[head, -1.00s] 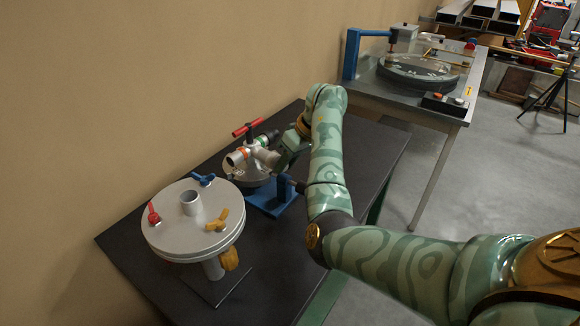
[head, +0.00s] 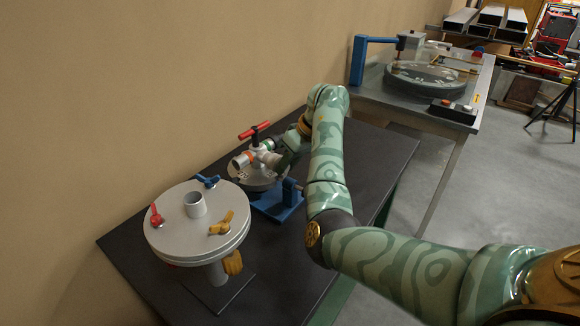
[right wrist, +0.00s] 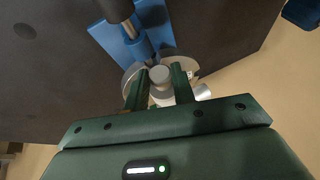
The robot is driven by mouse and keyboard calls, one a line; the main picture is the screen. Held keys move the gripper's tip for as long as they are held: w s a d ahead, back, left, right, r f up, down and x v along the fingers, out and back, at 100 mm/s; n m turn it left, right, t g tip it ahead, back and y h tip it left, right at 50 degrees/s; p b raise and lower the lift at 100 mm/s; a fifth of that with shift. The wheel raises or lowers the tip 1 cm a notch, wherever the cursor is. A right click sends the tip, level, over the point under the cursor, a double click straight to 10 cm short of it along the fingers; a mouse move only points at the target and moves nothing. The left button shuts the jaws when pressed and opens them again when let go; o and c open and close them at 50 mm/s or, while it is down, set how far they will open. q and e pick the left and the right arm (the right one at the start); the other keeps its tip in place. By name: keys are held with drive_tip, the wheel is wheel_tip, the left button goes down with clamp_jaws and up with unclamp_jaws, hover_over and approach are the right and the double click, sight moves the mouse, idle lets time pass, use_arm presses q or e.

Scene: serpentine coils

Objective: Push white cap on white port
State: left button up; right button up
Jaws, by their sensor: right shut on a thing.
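In the right wrist view, the right gripper (right wrist: 160,88) is shut on a pale round piece, which looks like the white cap (right wrist: 160,74). The white port is hidden behind the cap and fingers. I cannot tell whether cap and port touch. My left gripper is not in view.
A blue stand (head: 278,203) is beside the fitting. A round grey lidded vessel (head: 180,232) with red, blue and yellow clamps stands in front on the dark table (head: 115,242). The wall (head: 130,90) is close behind. A second bench (head: 468,105) with a round machine stands beyond.

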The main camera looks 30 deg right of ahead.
drive_tip(key=o, duration=0.6)
drive_tip(key=shift+a, duration=0.1)
drive_tip(key=o, duration=0.5)
drive_tip(key=shift+w, duration=0.15)
drive_tip(key=shift+c, duration=0.2)
drive_tip(key=p+v, duration=1.2)
drive_tip(key=v, duration=0.4)
drive_tip(key=shift+r, duration=0.15)
